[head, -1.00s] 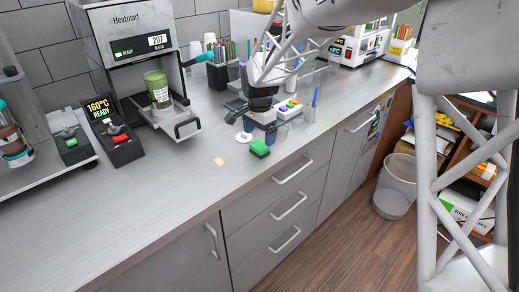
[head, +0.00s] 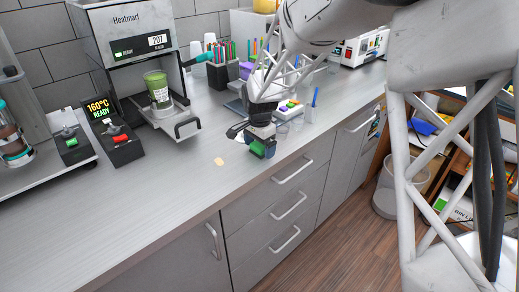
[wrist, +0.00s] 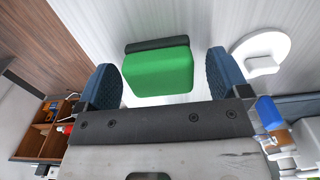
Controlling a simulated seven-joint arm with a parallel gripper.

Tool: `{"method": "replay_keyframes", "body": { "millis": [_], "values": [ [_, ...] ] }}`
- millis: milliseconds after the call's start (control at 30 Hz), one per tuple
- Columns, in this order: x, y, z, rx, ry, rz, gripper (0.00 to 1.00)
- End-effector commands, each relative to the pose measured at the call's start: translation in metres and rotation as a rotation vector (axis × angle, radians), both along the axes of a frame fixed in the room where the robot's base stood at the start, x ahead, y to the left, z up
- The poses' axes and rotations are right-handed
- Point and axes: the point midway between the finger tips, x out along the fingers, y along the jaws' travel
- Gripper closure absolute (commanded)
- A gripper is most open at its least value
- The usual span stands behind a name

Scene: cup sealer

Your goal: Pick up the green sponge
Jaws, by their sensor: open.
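The green sponge (head: 257,148) has a dark layer on one side and rests on the counter near its front edge. My gripper (head: 254,146) is down over it, with the sponge partly hidden behind the fingers in the head view. In the wrist view the sponge (wrist: 158,70) lies between the two blue-padded fingers of my gripper (wrist: 160,84). Gaps show on both sides, so the fingers are apart from it and open.
A white round disc with a tab (wrist: 262,56) lies close beside one finger. A cup sealer (head: 140,70) with a green cup (head: 158,88) stands further left. Drawer handles (head: 292,171) line the front.

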Motion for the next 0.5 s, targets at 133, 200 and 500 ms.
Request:
{"method": "replay_keyframes", "body": {
  "millis": [133,200,500],
  "values": [
    [0.0000,0.0000,0.0001,0.000,0.000,0.000,0.06],
    [0.0000,0.0000,0.0001,0.000,0.000,0.000,0.06],
    [0.0000,0.0000,0.0002,0.000,0.000,0.000,0.42]
  ]
}}
